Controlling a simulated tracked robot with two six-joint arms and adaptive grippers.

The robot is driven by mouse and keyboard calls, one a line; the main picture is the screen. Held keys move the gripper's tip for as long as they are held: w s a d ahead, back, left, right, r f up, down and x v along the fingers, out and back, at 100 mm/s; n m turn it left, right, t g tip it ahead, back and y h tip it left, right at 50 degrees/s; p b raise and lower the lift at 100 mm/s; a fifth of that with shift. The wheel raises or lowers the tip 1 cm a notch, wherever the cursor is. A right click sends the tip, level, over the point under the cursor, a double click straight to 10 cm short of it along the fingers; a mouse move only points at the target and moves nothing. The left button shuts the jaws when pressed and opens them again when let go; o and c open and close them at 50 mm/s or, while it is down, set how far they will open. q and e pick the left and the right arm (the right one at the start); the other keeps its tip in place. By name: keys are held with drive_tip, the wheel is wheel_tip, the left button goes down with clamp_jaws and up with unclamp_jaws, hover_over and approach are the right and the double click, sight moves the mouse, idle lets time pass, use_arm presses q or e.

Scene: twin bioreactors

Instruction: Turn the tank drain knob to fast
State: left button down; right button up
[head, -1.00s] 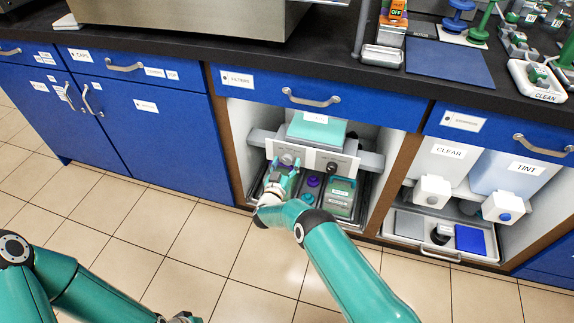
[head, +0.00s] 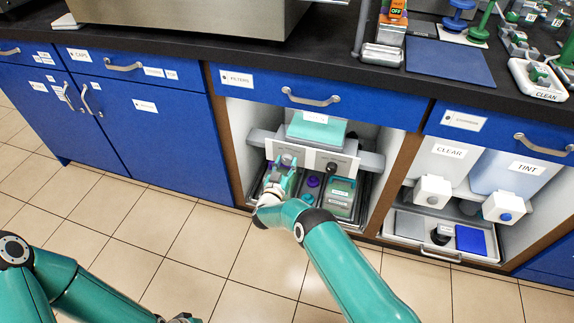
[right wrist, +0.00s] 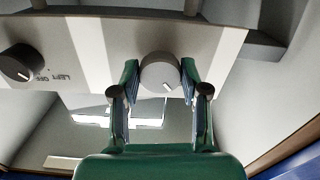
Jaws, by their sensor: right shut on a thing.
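A light grey round knob (right wrist: 160,72) sits on the pale panel inside the open cabinet bay. My right gripper (right wrist: 160,80) has one finger on each side of it and is shut on it. A white pointer mark on the knob points toward the gripper side in the wrist view. In the head view my right gripper (head: 284,172) reaches into the bay at the panel's left knob, and its fingers partly hide that knob. The words around this knob are not readable. My left gripper (head: 183,318) only just shows at the bottom edge.
A black knob (right wrist: 22,62) is on the same panel, with "LEFT" and "OFF" printed beside it. Green-topped containers (head: 341,195) stand on a tray below the panel. A blue drawer (head: 310,95) is above the bay. The tiled floor in front is clear.

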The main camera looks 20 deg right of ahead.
drive_tip(key=m+b, duration=0.1)
drive_tip(key=m, duration=0.1)
drive_tip(key=m+b, duration=0.1)
drive_tip(key=m, duration=0.1)
drive_tip(key=shift+d+f, duration=0.15)
drive_tip(key=shift+f, duration=0.05)
drive_tip(key=m+b, duration=0.3)
drive_tip(key=m, duration=0.1)
drive_tip(key=shift+m, duration=0.3)
drive_tip(key=m+b, duration=0.3)
drive_tip(key=m, duration=0.2)
drive_tip(key=shift+d, duration=0.1)
drive_tip(key=shift+m+b, duration=1.05)
drive_tip(key=shift+m, duration=0.75)
drive_tip(key=shift+s, duration=0.1)
drive_tip(key=o, duration=1.1)
drive_tip(key=shift+r, duration=0.1)
drive_tip(key=shift+c, duration=0.2)
drive_tip(key=shift+o, duration=0.4)
